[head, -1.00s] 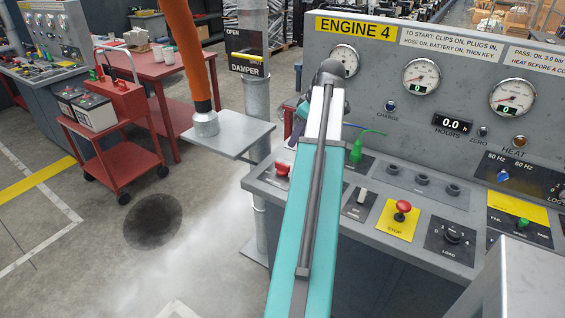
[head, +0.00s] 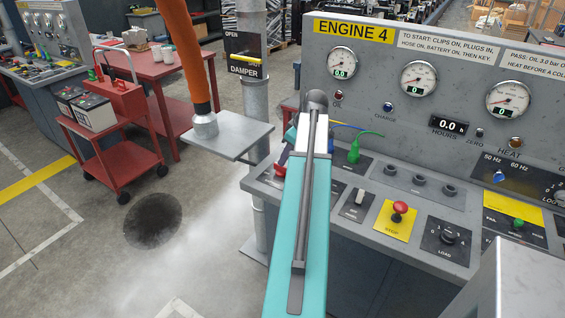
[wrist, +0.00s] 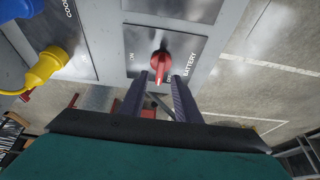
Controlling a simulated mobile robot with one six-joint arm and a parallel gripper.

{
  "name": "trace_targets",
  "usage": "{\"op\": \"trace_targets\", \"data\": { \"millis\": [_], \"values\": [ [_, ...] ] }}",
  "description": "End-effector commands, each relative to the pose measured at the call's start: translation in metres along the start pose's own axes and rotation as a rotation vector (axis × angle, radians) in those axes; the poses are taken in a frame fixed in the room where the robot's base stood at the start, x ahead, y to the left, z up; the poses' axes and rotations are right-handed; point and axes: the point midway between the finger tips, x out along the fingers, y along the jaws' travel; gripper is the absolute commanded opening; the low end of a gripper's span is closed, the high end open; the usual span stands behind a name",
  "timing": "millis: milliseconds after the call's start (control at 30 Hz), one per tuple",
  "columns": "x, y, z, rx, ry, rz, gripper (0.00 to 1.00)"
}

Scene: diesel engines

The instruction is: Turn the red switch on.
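The red switch (wrist: 161,64) is on a dark plate marked BATTERY, with ON at the plate's left and another, partly hidden label near the lower right of the knob. Its handle points down toward my gripper in the wrist view. My gripper (wrist: 161,76) is open, with one finger on each side of the handle; small gaps seem to show, and I cannot tell whether either finger touches. In the head view the red switch (head: 280,169) sits at the console's left end, partly hidden by my arm, which also hides most of the gripper.
The console of ENGINE 4 (head: 353,31) also bears a green plug (head: 354,153), a red stop button (head: 400,208) and a load knob (head: 449,236). A yellow plug (wrist: 45,66) is left in the wrist view. A damper post (head: 256,100) stands left of the console.

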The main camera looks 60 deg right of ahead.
Motion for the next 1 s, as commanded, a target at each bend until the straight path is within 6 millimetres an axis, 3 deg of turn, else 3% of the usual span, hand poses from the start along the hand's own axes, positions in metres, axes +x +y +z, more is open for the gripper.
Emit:
{"op": "trace_targets", "data": {
  "millis": [400,867,1000],
  "values": [
    [0.038,-0.001,-0.001,-0.001,-0.001,-0.002,0.30],
    [0.044,-0.001,-0.001,-0.003,-0.001,-0.001,0.30],
    [0.044,-0.001,-0.001,-0.003,0.000,-0.002,0.08]
  ]
}}
